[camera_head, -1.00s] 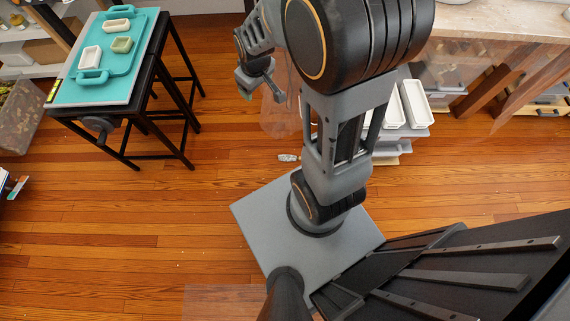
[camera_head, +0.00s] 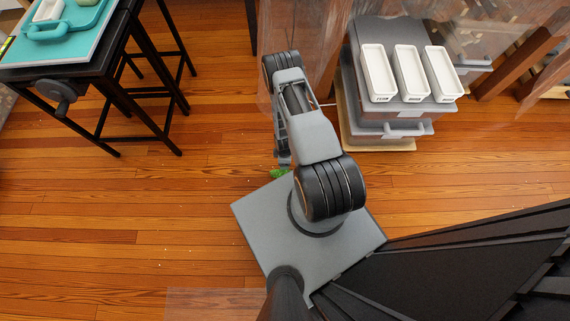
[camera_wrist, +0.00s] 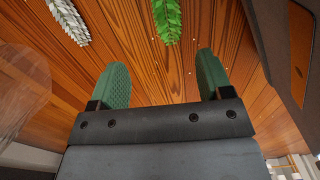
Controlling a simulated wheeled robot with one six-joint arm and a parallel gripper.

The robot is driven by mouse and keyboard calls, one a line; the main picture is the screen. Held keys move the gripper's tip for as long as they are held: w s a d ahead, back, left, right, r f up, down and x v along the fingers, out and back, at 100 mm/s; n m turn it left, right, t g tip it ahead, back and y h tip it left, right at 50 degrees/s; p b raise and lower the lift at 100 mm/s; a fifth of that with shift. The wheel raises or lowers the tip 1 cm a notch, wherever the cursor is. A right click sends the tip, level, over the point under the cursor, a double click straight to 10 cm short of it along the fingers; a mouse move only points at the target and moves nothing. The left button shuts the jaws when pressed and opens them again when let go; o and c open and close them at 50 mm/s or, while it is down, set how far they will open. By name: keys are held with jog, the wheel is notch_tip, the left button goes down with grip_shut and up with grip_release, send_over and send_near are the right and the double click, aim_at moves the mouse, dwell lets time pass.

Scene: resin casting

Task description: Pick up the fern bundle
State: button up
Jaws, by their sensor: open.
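The fern bundle (camera_wrist: 167,20) is a green leafy sprig lying on the wooden floor at the top middle of the wrist view. A bit of its green (camera_head: 279,173) shows beside my arm in the head view. My gripper (camera_wrist: 162,64) is open, with its two green pads spread apart and nothing between them. The fern lies beyond the fingertips, roughly in line with the gap between them. The gripper is mostly hidden by my arm in the head view.
A silvery white leaf bundle (camera_wrist: 68,20) lies on the floor left of the fern. A black-legged table (camera_head: 60,72) stands at upper left. Grey drawers (camera_head: 392,107) with white labelled trays (camera_head: 410,72) stand at right. Clear plastic sheeting hangs nearby. Floor at left is open.

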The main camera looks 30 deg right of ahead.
aim_at(285, 172)
jog(key=f+b, duration=0.2)
jog(key=f, duration=0.3)
jog(key=f+b, duration=0.2)
jog(key=f, duration=0.2)
jog(key=s+f+b, duration=0.1)
jog(key=f+b, duration=0.1)
jog(key=f, duration=0.3)
jog(key=shift+f, duration=0.35)
jog(key=c, duration=1)
